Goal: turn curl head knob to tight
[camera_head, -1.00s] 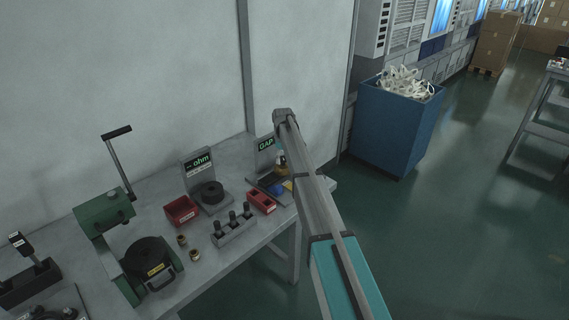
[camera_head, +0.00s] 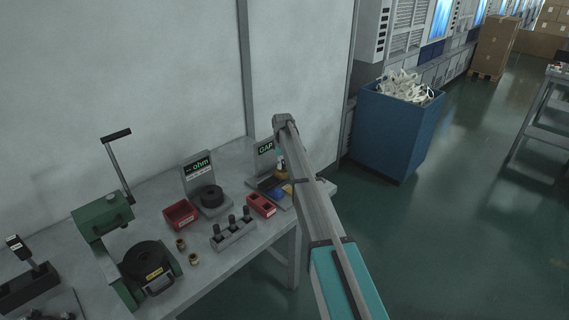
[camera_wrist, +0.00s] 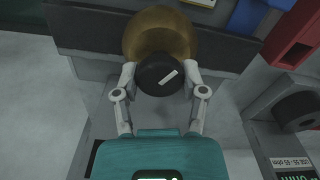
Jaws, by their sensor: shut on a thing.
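In the wrist view a black round knob (camera_wrist: 162,76) with a white line mark sits on the front of a brass-coloured rounded head (camera_wrist: 160,32). The mark slants, its right end a little higher than its left. My gripper (camera_wrist: 163,82) has a finger on each side of the knob and is shut on it. In the head view the brass-coloured head (camera_head: 281,174) shows only in part beside the GAP display (camera_head: 265,147), because my arm covers the rest. The knob cannot be made out there. No tight or loose label is readable.
A red bin (camera_wrist: 297,33) and the ohm gauge with its black ring (camera_wrist: 298,108) stand close on the right in the wrist view. In the head view a block of black pegs (camera_head: 233,234) and a green press (camera_head: 103,217) are farther left along the bench.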

